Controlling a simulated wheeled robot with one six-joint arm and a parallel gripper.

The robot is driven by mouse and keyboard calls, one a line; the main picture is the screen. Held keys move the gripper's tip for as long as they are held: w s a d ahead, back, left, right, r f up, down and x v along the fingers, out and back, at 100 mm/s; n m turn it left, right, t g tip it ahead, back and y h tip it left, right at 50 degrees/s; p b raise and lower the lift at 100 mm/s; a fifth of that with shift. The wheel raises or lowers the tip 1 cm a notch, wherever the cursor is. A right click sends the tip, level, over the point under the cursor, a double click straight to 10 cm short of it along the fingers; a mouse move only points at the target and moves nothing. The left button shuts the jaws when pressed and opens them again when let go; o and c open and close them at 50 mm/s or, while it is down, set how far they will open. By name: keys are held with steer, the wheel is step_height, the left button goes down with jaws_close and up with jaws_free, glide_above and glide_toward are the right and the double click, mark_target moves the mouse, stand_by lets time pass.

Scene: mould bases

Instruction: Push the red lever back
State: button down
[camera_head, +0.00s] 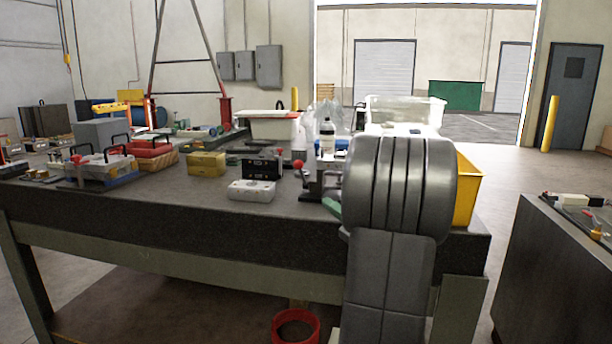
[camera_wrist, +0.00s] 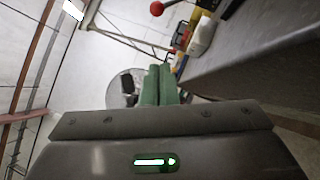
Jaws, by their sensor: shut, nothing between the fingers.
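The red lever's round knob (camera_head: 298,164) sticks out to the left of a grey metal clamp-like device (camera_head: 322,180) near the front of the workbench, left of my arm. A red knob also shows at the top edge of the wrist view (camera_wrist: 157,8), with a short piece of its rod. My gripper (camera_wrist: 159,70) has green fingers pressed together with nothing between them. The knob is apart from the fingertips. In the head view a green finger part (camera_head: 332,207) shows below the device; my arm hides the rest of the gripper.
A white block (camera_head: 252,190) and a black box (camera_head: 262,167) stand left of the device. A yellow bin (camera_head: 467,190) is right of my arm. A second red knob (camera_head: 77,159) rises at the far left of the bench (camera_head: 150,215). Clear bench surface lies along the front left.

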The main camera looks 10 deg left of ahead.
steer(key=shift+w+a, duration=0.1)
steer(key=x, duration=1)
steer(key=shift+w+a+r, duration=0.1)
steer(key=shift+w, duration=0.05)
steer(key=shift+w+r, duration=0.25)
steer(key=shift+w, duration=0.25)
steer(key=shift+w+r, duration=0.25)
steer(key=shift+w, duration=0.3)
steer(key=shift+w+r, duration=0.25)
steer(key=shift+w, duration=0.3)
steer(key=shift+a+r+p, duration=0.1)
steer(key=shift+p, duration=0.25)
